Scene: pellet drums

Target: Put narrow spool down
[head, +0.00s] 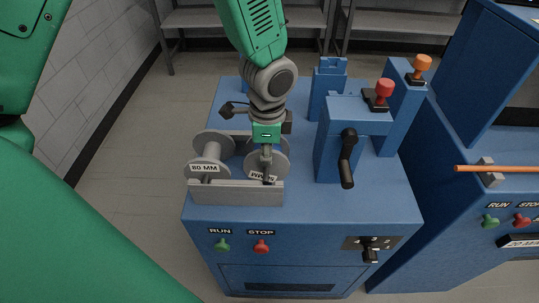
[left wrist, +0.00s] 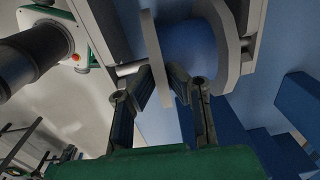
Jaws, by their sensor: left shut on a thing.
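The narrow spool (head: 281,164) is a grey reel with a round flange at the right end of a low grey rack (head: 237,194). My left gripper (head: 268,171) reaches down from above and is shut on this spool. In the left wrist view the fingers (left wrist: 172,82) straddle the edge of a grey flange (left wrist: 165,55). A second grey spool (head: 212,150), labelled "80 MM", sits at the rack's left end. Whether the held spool touches the rack is unclear. My right gripper is out of view.
The rack is on a blue machine (head: 310,210) with a black crank (head: 347,160) and a red knob (head: 384,89) right of my gripper. RUN and STOP knobs are on its front. Another blue machine with an orange rod (head: 510,169) stands at right.

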